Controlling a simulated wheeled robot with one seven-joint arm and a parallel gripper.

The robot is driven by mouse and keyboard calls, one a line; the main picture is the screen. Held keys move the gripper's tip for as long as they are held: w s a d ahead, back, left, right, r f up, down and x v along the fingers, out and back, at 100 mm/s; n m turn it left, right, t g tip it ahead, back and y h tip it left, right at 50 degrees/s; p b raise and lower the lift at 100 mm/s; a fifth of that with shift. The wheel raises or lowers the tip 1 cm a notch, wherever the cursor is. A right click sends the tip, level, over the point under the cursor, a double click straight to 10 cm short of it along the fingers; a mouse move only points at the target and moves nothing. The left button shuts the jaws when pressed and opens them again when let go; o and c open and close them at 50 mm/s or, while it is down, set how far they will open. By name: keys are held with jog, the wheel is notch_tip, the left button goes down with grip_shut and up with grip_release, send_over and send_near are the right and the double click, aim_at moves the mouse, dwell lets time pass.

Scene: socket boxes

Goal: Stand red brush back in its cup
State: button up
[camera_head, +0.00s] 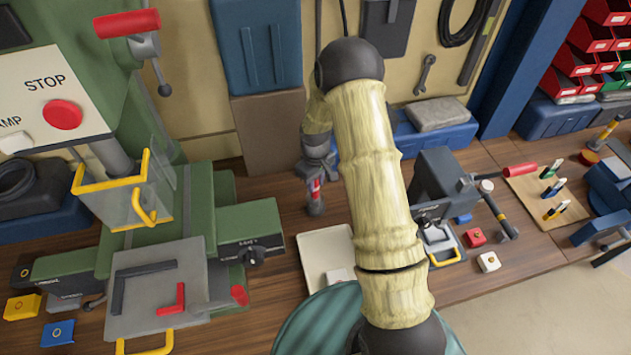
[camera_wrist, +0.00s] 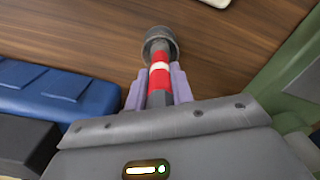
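The red brush (camera_wrist: 160,78), with a white band on its red part, is between the pale purple finger pads of my gripper (camera_wrist: 159,88) in the wrist view. The pads press close on both sides of it. In the head view my gripper (camera_head: 317,172) points down near the back of the bench, and the red of the brush (camera_head: 315,187) shows below it. At the brush's far end is a dark grey round piece (camera_wrist: 160,42), also in the head view (camera_head: 316,208). It looks like the cup, but I cannot tell how deep the brush sits in it.
A green machine (camera_head: 150,270) with a STOP panel stands at left. A pale tray (camera_head: 326,255) lies in front of my gripper, partly behind my arm. A dark vise (camera_head: 445,185) and a wooden board (camera_head: 545,198) with several small tools are at right. A blue case (camera_wrist: 60,90) lies beside the gripper.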

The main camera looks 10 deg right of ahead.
jog(key=o, duration=0.4)
notch_tip(320, 180, up, 18)
jog(key=b, duration=0.3)
jog(key=shift+f+b, duration=0.25)
jog(key=shift+b, duration=0.15)
dwell(0.5)
jog(key=s+m+t, duration=0.1)
jog(key=s+m, duration=0.1)
jog(key=s, duration=0.5)
jog(key=s+m, duration=0.2)
jog(key=s, duration=0.5)
jog(key=s+m+t, duration=0.1)
jog(key=s+m, duration=0.1)
jog(key=s, duration=0.5)
jog(key=shift+t, duration=0.3)
